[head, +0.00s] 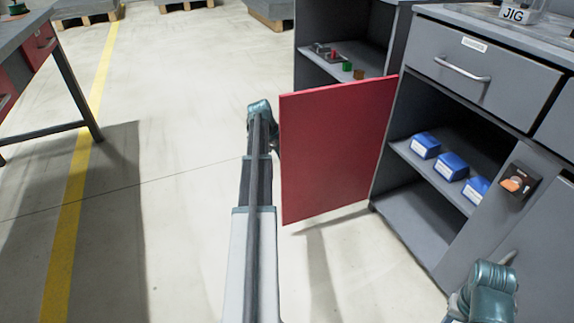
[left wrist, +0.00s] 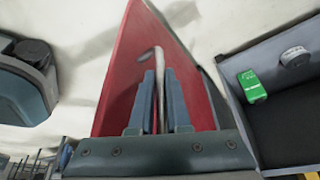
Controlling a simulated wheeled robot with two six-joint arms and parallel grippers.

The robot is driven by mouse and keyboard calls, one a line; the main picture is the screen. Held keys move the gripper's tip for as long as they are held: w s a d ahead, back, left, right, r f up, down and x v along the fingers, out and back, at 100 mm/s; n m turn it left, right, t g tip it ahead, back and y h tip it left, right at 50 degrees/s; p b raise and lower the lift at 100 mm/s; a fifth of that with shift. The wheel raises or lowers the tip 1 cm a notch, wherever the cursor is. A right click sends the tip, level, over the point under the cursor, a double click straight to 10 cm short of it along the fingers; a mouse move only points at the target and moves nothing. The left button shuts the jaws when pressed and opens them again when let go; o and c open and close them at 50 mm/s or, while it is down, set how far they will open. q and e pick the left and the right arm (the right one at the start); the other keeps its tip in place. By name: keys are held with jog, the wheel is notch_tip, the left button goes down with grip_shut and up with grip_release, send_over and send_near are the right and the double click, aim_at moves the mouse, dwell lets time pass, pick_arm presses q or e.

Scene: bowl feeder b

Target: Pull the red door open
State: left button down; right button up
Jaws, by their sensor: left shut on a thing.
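The red door (head: 335,150) stands swung open, jutting out from the grey cabinet (head: 455,95) with its free edge at the left. In the left wrist view the red door (left wrist: 128,80) fills the middle, with a pale bar handle (left wrist: 160,62) on it. My left gripper (left wrist: 160,78) has its two fingers on either side of this handle and is shut on it. In the head view my left arm reaches up to the door's free edge, and the fingers are hidden. Part of my right arm shows at the bottom right, without its fingers.
Blue boxes (head: 451,166) lie on a shelf right of the door. Small coloured parts (head: 347,66) sit on a shelf behind it. A grey drawer (head: 485,78) is shut. A red-fronted bench (head: 38,45) stands far left; the floor between is clear.

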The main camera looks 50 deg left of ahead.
pick_arm(q)
jog(key=c, duration=0.9)
grip_release()
jog(key=shift+w+d, duration=0.1)
jog(key=p+v, duration=1.2)
jog(key=v, duration=0.2)
jog(key=shift+f+p, duration=0.1)
jog(key=shift+p, duration=0.3)
jog(key=shift+f, duration=0.1)
